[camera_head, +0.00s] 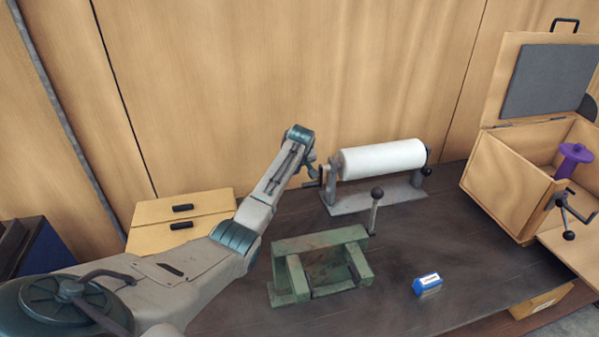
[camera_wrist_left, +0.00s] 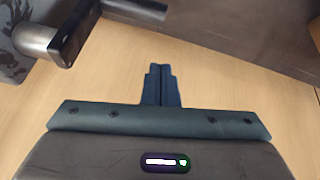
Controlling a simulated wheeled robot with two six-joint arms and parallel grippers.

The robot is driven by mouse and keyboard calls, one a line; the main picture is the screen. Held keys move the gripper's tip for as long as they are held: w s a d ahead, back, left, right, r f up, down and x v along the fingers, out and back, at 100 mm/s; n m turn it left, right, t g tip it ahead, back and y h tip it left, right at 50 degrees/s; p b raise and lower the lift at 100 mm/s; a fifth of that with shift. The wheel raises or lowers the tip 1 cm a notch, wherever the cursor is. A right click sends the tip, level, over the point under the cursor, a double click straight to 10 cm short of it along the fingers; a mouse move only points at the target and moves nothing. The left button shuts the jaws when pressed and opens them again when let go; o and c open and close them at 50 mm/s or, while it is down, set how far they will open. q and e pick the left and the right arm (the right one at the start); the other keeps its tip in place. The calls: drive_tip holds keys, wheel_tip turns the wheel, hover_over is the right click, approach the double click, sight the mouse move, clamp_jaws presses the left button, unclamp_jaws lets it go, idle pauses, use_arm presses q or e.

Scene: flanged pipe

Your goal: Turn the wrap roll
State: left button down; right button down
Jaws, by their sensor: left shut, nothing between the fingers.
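The white wrap roll (camera_head: 383,159) lies on its side in a grey stand (camera_head: 378,196) at the back of the table. A dark crank handle (camera_head: 313,184) sticks out at its left end. My left arm reaches up beside that end, and its gripper is mostly hidden behind the wrist in the head view. In the left wrist view, the left gripper (camera_wrist_left: 161,84) is shut and empty. A grey cylinder with a black bar (camera_wrist_left: 68,42) shows at upper left there, apart from the fingers. My right gripper is not in view.
A green metal fixture (camera_head: 320,252) with a ball-topped lever (camera_head: 375,205) stands in front of the roll. A blue block (camera_head: 427,284) lies to its right.

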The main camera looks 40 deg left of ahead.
use_arm(q)
drive_tip(key=w+a+r+b+v, duration=0.1)
drive_tip(key=b+v, duration=0.3)
drive_tip(key=v, duration=0.5)
drive_tip(key=shift+r, duration=0.3)
